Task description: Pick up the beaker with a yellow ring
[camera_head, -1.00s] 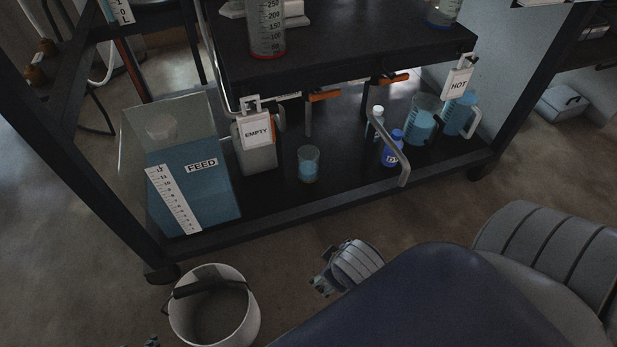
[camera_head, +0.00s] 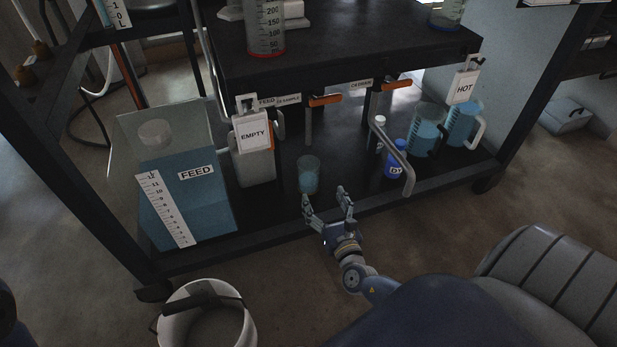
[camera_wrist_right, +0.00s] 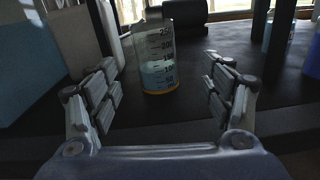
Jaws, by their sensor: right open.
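The beaker with a yellow ring (camera_head: 308,174) stands upright on the dark lower shelf (camera_head: 270,221), holding pale blue liquid. In the right wrist view the beaker (camera_wrist_right: 157,62) shows a graduated scale and a yellow-orange ring at its base. My right gripper (camera_head: 324,196) is open and empty at the shelf's front edge, just in front of the beaker. In the wrist view the beaker appears between the two spread fingers, beyond them and not touched. My left gripper is not in view.
A FEED tank (camera_head: 190,205) and a container tagged EMPTY (camera_head: 253,160) stand left of the beaker. A bent grey handle (camera_head: 397,160), a blue-labelled bottle (camera_head: 396,163) and blue-filled jugs (camera_head: 425,135) are on the right. The upper shelf (camera_head: 350,38) overhangs. A white bucket (camera_head: 208,322) stands on the floor.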

